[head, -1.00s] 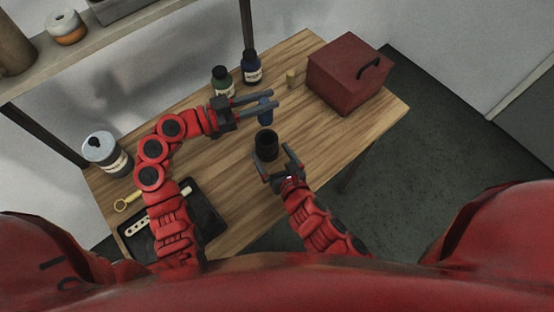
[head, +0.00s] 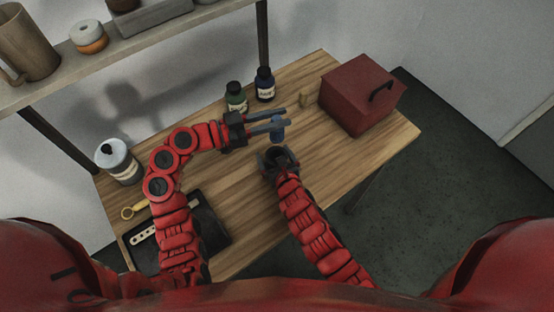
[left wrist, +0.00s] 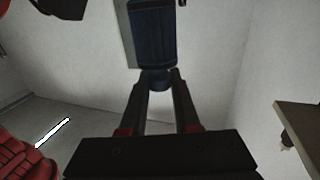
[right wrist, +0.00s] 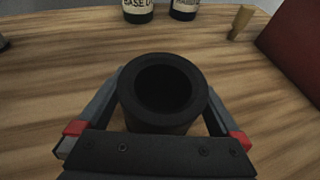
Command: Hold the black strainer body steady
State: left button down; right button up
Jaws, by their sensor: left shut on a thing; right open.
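The black strainer body (head: 284,155) stands on the wooden table as an open-topped dark cylinder. In the right wrist view the black strainer body (right wrist: 163,118) sits upright between the fingers of my right gripper (right wrist: 163,84). That gripper is open, one finger on each side; contact is hard to tell. In the head view my right gripper (head: 277,158) surrounds it low down. My left gripper (head: 281,119) is shut on a dark blue part (head: 277,132), just above and behind the strainer body. In the left wrist view the fingers grip the narrow neck of the blue part (left wrist: 153,38).
A green bottle (head: 236,97) and a blue bottle (head: 265,85) stand at the table's back edge, near a small tan peg (head: 306,100). A red box (head: 350,95) is at right. A dark tray (head: 215,240), a yellow ring tool (head: 128,212) and a grey jar (head: 118,163) are at left.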

jog(key=c, duration=1.5)
pick_arm(q)
jog(key=shift+d+f+n+t+y, duration=0.2)
jog(key=shift+f+n+t+y, duration=0.2)
jog(key=shift+f+n+t, duration=0.4)
pick_arm(e)
jog(key=shift+w, duration=0.1)
pick_arm(q)
jog(key=shift+f+n+t+y, duration=0.4)
jog(key=shift+f+t, duration=0.2)
jog(key=shift+t, duration=0.3)
jog(key=shift+a+f+t+y, duration=0.1)
jog(key=shift+a+t+y, duration=0.1)
jog(key=shift+t+y, duration=0.15)
